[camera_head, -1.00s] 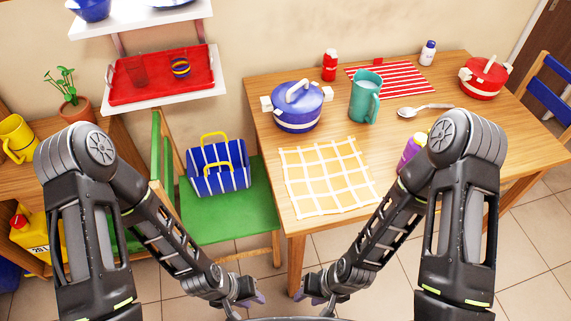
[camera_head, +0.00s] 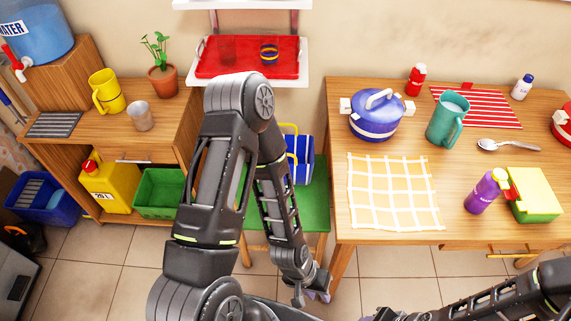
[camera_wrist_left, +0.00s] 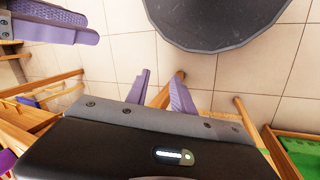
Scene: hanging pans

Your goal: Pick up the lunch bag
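The lunch bag (camera_head: 304,160) is blue with white stripes and yellow handles. It stands on the green chair seat (camera_head: 315,199) between the shelf unit and the table. My left arm hides its left part in the head view. My left gripper (camera_head: 312,290) is low in front of the chair, below and apart from the bag. In the left wrist view its two purple fingers (camera_wrist_left: 162,82) are spread with nothing between them. My right gripper (camera_head: 385,314) is at the bottom edge of the head view, partly cut off. Its purple fingers (camera_wrist_left: 55,24) show apart and empty in the left wrist view.
The wooden table (camera_head: 385,250) right of the chair holds a blue pot (camera_head: 376,120), a teal jug (camera_head: 445,122) and a purple bottle (camera_head: 483,193). A wooden shelf unit (camera_head: 165,113) stands left. A wall shelf with a red tray (camera_head: 250,65) hangs above the bag.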

